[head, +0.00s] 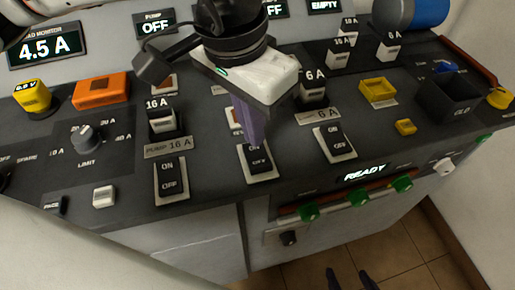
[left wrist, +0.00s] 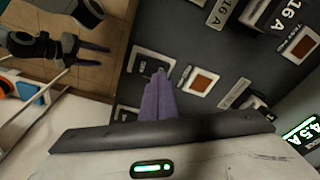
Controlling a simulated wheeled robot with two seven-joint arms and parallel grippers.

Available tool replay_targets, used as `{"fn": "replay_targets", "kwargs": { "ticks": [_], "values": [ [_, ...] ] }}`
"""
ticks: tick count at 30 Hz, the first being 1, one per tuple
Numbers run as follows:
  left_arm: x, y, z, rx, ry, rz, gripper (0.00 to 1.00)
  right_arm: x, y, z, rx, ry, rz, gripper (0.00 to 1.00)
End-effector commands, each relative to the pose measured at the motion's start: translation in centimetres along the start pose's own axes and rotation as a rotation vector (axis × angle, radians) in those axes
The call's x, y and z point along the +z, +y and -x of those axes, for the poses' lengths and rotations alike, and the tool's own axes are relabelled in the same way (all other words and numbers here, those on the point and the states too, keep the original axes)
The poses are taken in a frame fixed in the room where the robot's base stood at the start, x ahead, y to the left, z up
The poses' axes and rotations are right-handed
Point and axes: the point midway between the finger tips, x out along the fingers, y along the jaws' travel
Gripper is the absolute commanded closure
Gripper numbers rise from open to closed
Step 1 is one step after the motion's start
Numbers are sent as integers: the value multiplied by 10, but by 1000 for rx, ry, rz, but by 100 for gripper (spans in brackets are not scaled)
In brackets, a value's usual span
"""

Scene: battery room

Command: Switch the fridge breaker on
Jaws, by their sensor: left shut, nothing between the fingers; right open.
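The panel has a row of black ON/OFF rocker switches. The middle rocker (head: 257,160) sits directly below my left gripper (head: 256,142), whose purple fingers are shut and empty. The fingers hide this rocker's label, so I cannot read whether it is the fridge one. The left rocker (head: 170,180) is labelled PUMP 16 A; the right rocker (head: 336,142) has a partly hidden 6 A label. In the left wrist view my left gripper (left wrist: 160,78) overlaps a rocker's white frame (left wrist: 151,64); contact cannot be told. My right gripper (head: 352,278) is open and empty, low, off the panel.
A 16 A plug block (head: 162,121) and a 6 A block (head: 313,94) stand behind the rockers. A READY display (head: 364,172) with green knobs is on the front edge. An orange block (head: 100,91) and a grey limit knob (head: 87,137) are at left. Tiled floor is below right.

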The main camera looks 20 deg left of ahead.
Motion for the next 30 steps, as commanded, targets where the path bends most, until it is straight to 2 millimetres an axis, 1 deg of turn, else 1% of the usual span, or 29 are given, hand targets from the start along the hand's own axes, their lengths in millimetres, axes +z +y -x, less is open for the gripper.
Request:
{"fn": "replay_targets", "kwargs": {
  "ticks": [1, 3, 19, 22, 30],
  "values": [
    [-1, 0, 7, 1, 2, 0, 100, -4, 0, 4, 0, 2, 0, 42],
    [-2, 0, 13, 1, 2, 0, 100, -8, -1, 6, 0, 4, 0, 42],
    [-9, 0, 55, 1, 1, 0, 100, -32, -1, 20, 1, 18, 3, 42],
    [-9, 0, 59, 1, 1, -1, 100, -33, -2, 22, 1, 17, 3, 42],
    [-9, 0, 58, 1, 1, 0, 100, -28, -2, 21, 1, 10, 2, 42]
  ]
}}
